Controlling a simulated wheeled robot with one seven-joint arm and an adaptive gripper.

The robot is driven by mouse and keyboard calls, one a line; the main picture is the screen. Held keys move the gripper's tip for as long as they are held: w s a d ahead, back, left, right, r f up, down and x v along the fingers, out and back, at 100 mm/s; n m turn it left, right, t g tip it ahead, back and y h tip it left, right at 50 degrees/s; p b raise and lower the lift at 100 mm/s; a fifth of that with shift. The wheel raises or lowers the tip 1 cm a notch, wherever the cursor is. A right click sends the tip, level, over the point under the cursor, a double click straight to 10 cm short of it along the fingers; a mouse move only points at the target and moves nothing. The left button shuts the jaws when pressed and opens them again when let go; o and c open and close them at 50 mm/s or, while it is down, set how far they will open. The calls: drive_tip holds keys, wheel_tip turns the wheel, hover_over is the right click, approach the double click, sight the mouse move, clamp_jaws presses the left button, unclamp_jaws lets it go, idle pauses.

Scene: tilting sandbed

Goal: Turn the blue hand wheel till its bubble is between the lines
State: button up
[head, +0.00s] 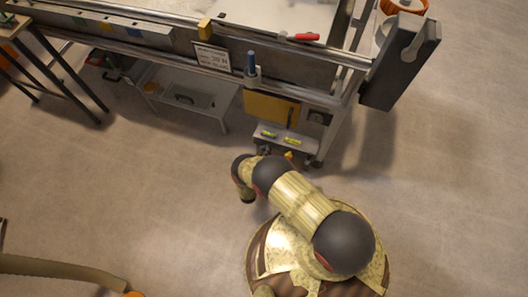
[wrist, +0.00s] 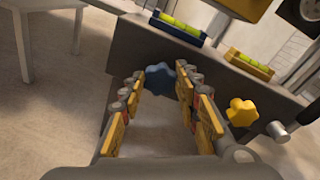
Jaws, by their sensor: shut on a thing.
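The blue hand wheel (wrist: 160,80) shows in the wrist view on the front of a grey panel, below the blue-framed level. My gripper (wrist: 160,86) reaches to it with one finger on each side and is shut on it; the fingers cover parts of its sides. The blue-framed level (wrist: 178,28) has a yellow-green vial; it also shows small in the head view (head: 269,134). Its bubble and lines are too small to tell apart. In the head view my arm hides the blue wheel and most of my gripper.
A yellow hand wheel (wrist: 242,112) sits close right of my gripper, below a yellow-framed level (wrist: 248,66). A metal pin (wrist: 278,130) sticks out beside it. A low white table (head: 190,95) stands left of the panel.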

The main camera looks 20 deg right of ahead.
drive_tip(key=shift+n, duration=0.4)
drive_tip(key=o, duration=1.1)
drive_tip(key=shift+o, duration=0.2)
drive_tip(key=v, duration=1.2)
